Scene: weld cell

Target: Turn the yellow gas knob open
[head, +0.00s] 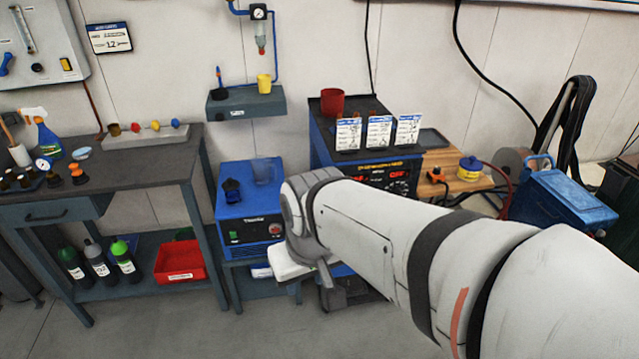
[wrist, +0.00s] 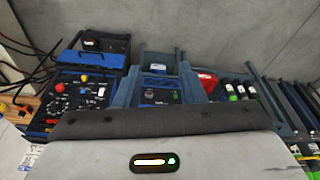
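I cannot tell which yellow part is the gas knob. A small yellow knob (head: 155,125) sits in a row of coloured knobs on a grey strip on the left workbench. My arm reaches in from the lower right. My gripper (head: 328,284) hangs low in front of the blue machines, apart from all of these, its fingers mostly hidden. In the wrist view a grey body fills the bottom and no fingertips show.
The workbench (head: 70,178) holds bottles and small parts. A blue machine (head: 250,212) stands beside it, below a small wall shelf (head: 246,103) with a yellow cup. A red bin (head: 180,260) is on the lower shelf. The floor at lower left is clear.

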